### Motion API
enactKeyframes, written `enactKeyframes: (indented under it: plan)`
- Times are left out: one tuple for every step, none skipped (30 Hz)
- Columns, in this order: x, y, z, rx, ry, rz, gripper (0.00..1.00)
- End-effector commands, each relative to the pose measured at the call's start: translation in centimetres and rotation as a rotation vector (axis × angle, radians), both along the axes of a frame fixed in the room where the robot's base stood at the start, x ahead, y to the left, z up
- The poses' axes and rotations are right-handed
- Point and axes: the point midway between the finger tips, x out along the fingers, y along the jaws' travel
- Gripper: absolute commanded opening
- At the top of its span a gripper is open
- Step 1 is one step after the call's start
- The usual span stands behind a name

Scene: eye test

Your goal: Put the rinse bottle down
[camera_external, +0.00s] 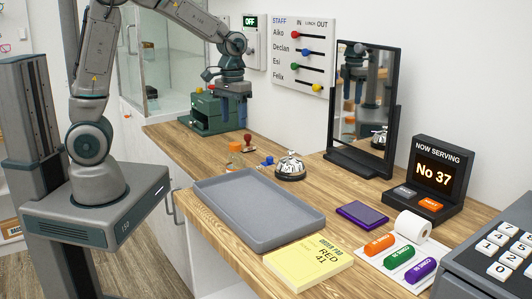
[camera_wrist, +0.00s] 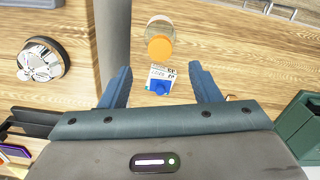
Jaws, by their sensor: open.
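A small clear bottle with an orange cap, which fits the rinse bottle (camera_external: 234,160), stands upright on the wooden counter behind the grey tray. In the wrist view the bottle (camera_wrist: 159,25) is seen from above, beyond my fingertips. My gripper (camera_external: 232,118) points down in front of the green drawer unit, well above the counter. It is open, with nothing between the two blue-grey fingers (camera_wrist: 159,90). The bottle is apart from the fingers. A small white printed block with a blue knob (camera_wrist: 157,80) lies between the bottle and my gripper in the wrist view.
The grey tray (camera_external: 206,192) is empty. A silver bell (camera_external: 290,167), a red-handled stamp (camera_external: 248,144) and the mirror (camera_external: 361,105) stand nearby. The green drawer unit (camera_external: 205,112) is close to my gripper. A yellow pad (camera_external: 308,262) lies at the front.

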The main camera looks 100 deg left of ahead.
Motion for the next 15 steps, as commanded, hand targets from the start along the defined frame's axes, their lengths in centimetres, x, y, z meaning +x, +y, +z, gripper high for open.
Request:
enactKeyframes:
  plan:
    - [0.1, 0.0, 0.8, 0.002, -0.002, 0.000, 0.57]
    - [0.1, 0.0, 1.2, 0.002, -0.002, 0.000, 0.57]
    - [0.0, 0.0, 1.6, 0.001, -0.002, 0.000, 0.57]
    - [0.0, 0.0, 1.9, 0.000, -0.001, 0.000, 0.57]
    - [0.0, 0.0, 2.1, 0.000, -0.001, 0.000, 0.57]
    - [0.0, 0.0, 2.3, 0.000, -0.001, 0.001, 0.57]
    - [0.0, 0.0, 2.4, 0.000, 0.000, 0.001, 0.57]
    - [0.0, 0.0, 2.5, -0.001, 0.001, 0.001, 0.57]
    - [0.0, 0.0, 2.5, -0.001, 0.001, 0.001, 0.57]
    - [0.0, 0.0, 2.5, -0.002, 0.001, 0.001, 0.57]
    - [0.0, 0.0, 2.5, -0.002, 0.001, 0.001, 0.57]
    - [0.0, 0.0, 2.5, -0.002, 0.001, 0.001, 0.57]
    - [0.0, -0.1, 2.6, -0.001, 0.001, -0.002, 0.57]
    - [0.0, -0.3, 2.6, -0.001, -0.002, -0.007, 0.57]
    - [0.1, -0.8, 2.8, 0.001, -0.006, -0.022, 0.57]
